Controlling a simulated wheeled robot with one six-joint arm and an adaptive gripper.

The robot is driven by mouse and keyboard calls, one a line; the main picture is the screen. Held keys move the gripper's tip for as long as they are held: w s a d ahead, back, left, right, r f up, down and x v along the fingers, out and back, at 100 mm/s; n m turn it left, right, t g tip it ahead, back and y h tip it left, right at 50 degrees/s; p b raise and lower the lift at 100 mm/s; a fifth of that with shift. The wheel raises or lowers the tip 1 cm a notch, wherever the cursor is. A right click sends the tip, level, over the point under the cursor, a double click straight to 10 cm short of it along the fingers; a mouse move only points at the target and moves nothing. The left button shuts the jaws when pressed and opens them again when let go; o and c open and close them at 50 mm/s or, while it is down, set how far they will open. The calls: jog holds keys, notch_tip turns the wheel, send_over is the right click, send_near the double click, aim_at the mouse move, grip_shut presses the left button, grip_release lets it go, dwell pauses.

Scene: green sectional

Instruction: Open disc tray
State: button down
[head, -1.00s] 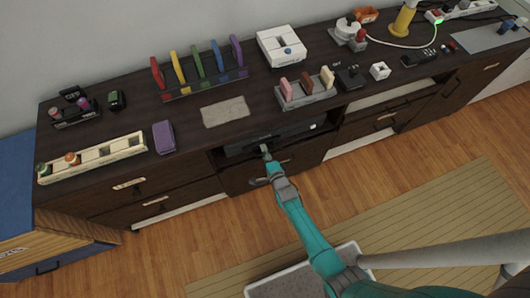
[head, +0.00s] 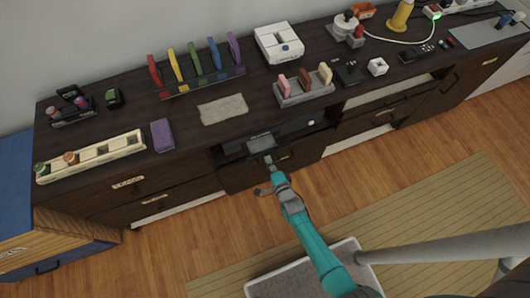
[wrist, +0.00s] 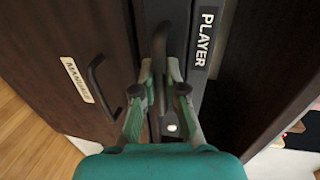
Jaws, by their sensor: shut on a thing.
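The disc player (head: 299,130) is a dark flat box in the open bay of the cabinet. Its "PLAYER" label (wrist: 204,38) shows in the wrist view. The grey disc tray (head: 260,142) sticks out of the player's front toward me. My gripper (head: 269,160) is at the tray's front edge. In the wrist view, my gripper (wrist: 163,80) is shut with its two fingers on either side of a dark handle (wrist: 159,55) on the tray front. The fingers hide part of this handle.
A cabinet door with a "MANUALS" label (wrist: 78,80) and a dark handle (wrist: 98,85) lies beside the gripper. The dark cabinet top (head: 200,137) holds a cloth (head: 223,109), a purple block (head: 162,135) and colored upright pieces in a rack.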

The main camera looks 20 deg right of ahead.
jog(key=f+v, duration=0.2)
jog(key=v, duration=0.9)
jog(key=shift+s, duration=0.4)
jog(key=shift+f, duration=0.15)
jog(key=c, duration=1.2)
grip_release()
jog(key=v, duration=1.2)
